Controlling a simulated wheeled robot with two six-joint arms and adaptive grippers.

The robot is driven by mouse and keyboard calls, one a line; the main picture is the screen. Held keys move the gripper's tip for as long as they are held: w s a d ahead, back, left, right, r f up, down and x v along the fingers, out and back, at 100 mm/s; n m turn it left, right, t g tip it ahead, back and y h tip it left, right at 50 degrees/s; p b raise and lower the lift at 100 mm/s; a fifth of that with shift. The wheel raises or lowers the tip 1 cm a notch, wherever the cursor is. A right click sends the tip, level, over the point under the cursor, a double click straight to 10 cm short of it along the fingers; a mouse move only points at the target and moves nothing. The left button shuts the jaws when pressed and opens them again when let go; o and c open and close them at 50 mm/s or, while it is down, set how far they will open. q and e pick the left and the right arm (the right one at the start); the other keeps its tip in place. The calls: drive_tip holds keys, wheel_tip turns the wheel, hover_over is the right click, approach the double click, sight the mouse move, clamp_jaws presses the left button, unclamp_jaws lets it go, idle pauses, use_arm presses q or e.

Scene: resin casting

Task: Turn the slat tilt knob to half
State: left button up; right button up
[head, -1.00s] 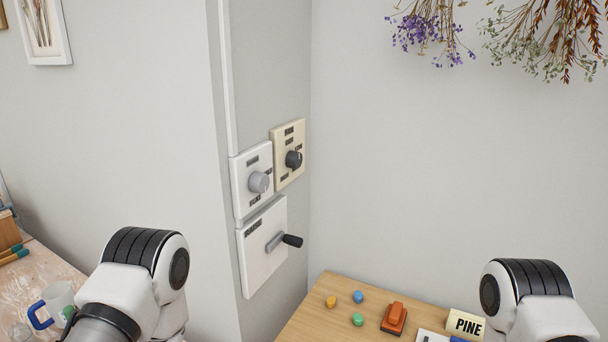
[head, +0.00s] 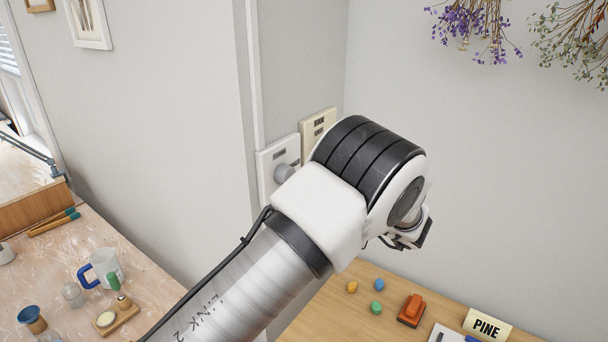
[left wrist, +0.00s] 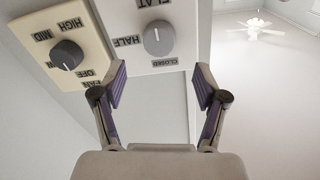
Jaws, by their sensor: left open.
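The slat tilt knob is a grey round knob (head: 284,172) on a white wall plate (head: 265,165), partly hidden by my left arm in the head view. In the left wrist view the knob (left wrist: 158,40) appears upside down among the labels FLAT, HALF and CLOSED. A pale mark on it seems to be on the FLAT side, but it is small. My left gripper (left wrist: 160,82) is open and empty, its two purple-padded fingers spread below the knob in that picture, apart from it. In the head view the gripper (head: 412,238) is mostly behind my wrist. My right gripper is out of view.
A cream fan plate (left wrist: 62,40) with a dark knob (left wrist: 67,55) sits right beside the white plate.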

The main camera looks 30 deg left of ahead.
sight(290, 177)
use_arm(q)
drive_tip(key=a+p, duration=0.1)
drive_tip(key=a, duration=0.1)
drive_tip(key=a+p, duration=0.1)
drive_tip(key=a, duration=0.1)
drive_tip(key=w+a+p, duration=0.1)
drive_tip(key=a, duration=0.2)
drive_tip(key=shift+a, duration=0.1)
drive_tip(key=shift+a+f, duration=0.15)
drive_tip(key=shift+a, duration=0.25)
drive_tip(key=shift+d, duration=0.15)
drive_tip(key=shift+c, duration=0.4)
drive_tip(key=c, duration=1.1)
